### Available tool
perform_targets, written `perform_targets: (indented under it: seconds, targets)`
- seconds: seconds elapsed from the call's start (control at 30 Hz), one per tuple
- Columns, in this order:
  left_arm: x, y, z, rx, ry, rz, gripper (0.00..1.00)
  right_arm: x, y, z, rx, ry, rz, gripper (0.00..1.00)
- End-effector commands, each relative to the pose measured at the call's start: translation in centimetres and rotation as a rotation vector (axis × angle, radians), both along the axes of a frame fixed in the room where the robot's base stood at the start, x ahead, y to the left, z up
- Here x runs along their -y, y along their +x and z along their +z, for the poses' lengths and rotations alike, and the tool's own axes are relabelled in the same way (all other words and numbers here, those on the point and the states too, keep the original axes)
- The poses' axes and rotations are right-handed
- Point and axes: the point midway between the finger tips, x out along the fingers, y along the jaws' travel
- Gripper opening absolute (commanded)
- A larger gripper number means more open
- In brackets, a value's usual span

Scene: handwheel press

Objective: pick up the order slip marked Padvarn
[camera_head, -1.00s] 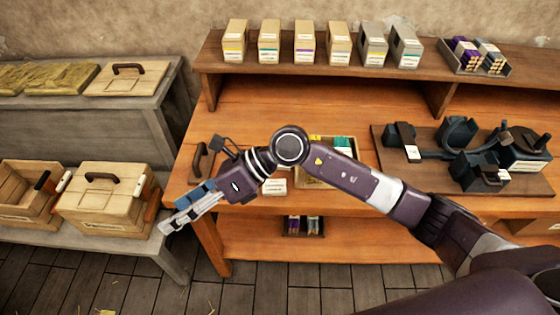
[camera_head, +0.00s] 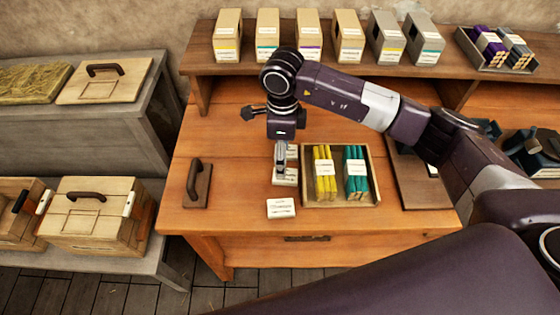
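A white order slip (camera_head: 281,208) lies flat on the wooden bench, left of the tray of bundles. More white slips (camera_head: 291,178) lie just behind it, partly hidden by my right gripper. The print on the slips is too small to read, so I cannot tell which is marked Padvarn. My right gripper (camera_head: 280,176) points down at the slips behind the front one. Its arm comes in from the right. I cannot tell whether its fingers are open or hold anything. My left gripper is not in view.
A wooden tray (camera_head: 340,203) with yellow and teal bundles stands right of the slips. A board with a dark handle (camera_head: 196,180) lies to the left. Several boxes stand on the raised back shelf (camera_head: 300,73). The bench's front left is clear.

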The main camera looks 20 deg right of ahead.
Motion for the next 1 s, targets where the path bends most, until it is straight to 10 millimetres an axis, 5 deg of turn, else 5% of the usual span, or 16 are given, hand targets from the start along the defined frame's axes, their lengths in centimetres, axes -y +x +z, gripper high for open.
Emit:
perform_targets:
  seconds: [0.17, 0.47, 0.63, 0.9, 1.0]
  targets:
    - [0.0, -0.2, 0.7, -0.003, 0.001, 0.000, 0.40, 0.1, -0.1, -1.6, -0.005, -0.004, -0.001, 0.56]
    - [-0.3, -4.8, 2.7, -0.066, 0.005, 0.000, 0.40, 0.5, 0.2, -5.1, -0.006, -0.002, -0.002, 0.56]
    - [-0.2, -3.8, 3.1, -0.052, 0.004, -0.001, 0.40, 0.5, 0.2, -7.3, -0.003, -0.001, 0.000, 0.56]
    - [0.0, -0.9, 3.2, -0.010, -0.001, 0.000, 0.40, 0.5, 0.3, -7.7, -0.001, 0.000, 0.001, 0.56]
    - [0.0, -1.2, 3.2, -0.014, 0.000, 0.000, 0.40, 0.5, 0.3, -7.7, -0.001, 0.000, 0.001, 0.46]
